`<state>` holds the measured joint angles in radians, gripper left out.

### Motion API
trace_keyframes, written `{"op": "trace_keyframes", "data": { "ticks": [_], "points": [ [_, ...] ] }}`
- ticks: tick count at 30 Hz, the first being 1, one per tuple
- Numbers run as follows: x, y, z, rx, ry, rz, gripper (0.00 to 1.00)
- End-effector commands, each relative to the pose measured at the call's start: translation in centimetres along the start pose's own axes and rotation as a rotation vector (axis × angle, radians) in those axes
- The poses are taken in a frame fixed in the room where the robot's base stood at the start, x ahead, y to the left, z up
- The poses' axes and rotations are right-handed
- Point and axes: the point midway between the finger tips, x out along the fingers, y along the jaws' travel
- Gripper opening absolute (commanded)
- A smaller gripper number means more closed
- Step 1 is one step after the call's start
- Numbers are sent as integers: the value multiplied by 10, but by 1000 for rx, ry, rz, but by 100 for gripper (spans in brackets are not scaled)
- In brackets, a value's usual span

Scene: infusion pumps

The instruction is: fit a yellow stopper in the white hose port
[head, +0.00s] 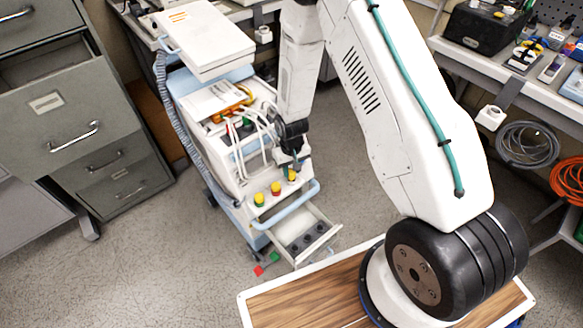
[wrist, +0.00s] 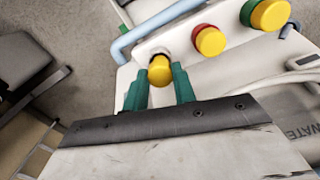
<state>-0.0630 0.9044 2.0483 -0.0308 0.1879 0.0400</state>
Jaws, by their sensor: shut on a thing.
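A yellow stopper (wrist: 160,71) sits between the green fingers of my gripper (wrist: 159,88) in the wrist view. A pale rim shows just behind it, at the white hose port on the pump cart's sloped white panel (wrist: 185,67). I cannot tell how deep it sits. Two other yellow stoppers stand in the same row, one over a red collar (wrist: 209,41) and one over a green collar (wrist: 268,14). In the head view, my gripper (head: 291,168) points down at the right end of the row, over the held stopper (head: 292,176).
Below the panel, an open drawer (head: 318,223) holds several dark round pieces. A blue handle rail (head: 300,200) runs in front of the panel. White hoses (head: 262,135) hang beside my arm. Small red and green blocks (head: 273,257) lie on the floor. A filing cabinet (head: 60,110) stands left.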

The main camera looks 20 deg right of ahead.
Motion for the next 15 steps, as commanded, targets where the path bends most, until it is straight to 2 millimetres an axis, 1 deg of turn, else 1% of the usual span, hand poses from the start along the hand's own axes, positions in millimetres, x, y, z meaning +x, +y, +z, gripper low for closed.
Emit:
{"op": "trace_keyframes", "data": {
  "ticks": [15],
  "points": [
    [13,0,1,0,-2,0,0]
  ]
}}
